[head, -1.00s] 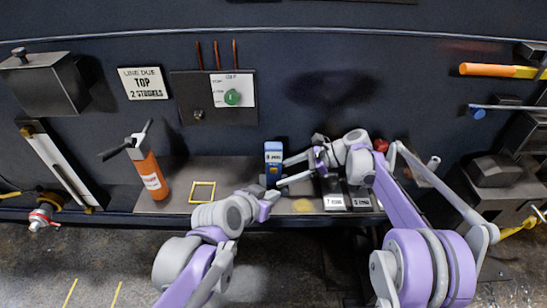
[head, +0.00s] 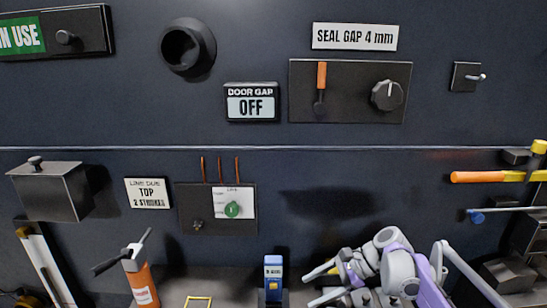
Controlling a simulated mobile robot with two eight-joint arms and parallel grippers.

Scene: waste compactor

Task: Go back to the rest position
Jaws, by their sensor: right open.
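My right gripper (head: 312,285) is at the lower right of the head view, its two fingers pointing left. The fingers are apart with nothing between them. A blue handheld gauge (head: 273,268) with a small display stands upright on the shelf just left of the fingertips, with a gap between them. My left gripper is out of view.
An orange bottle with a black lever (head: 142,285) stands at lower left, beside a yellow square outline (head: 198,301). The dark wall carries a door gap display (head: 251,102) reading OFF and a knob panel (head: 350,92). An orange-handled tool (head: 480,177) sticks out at right.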

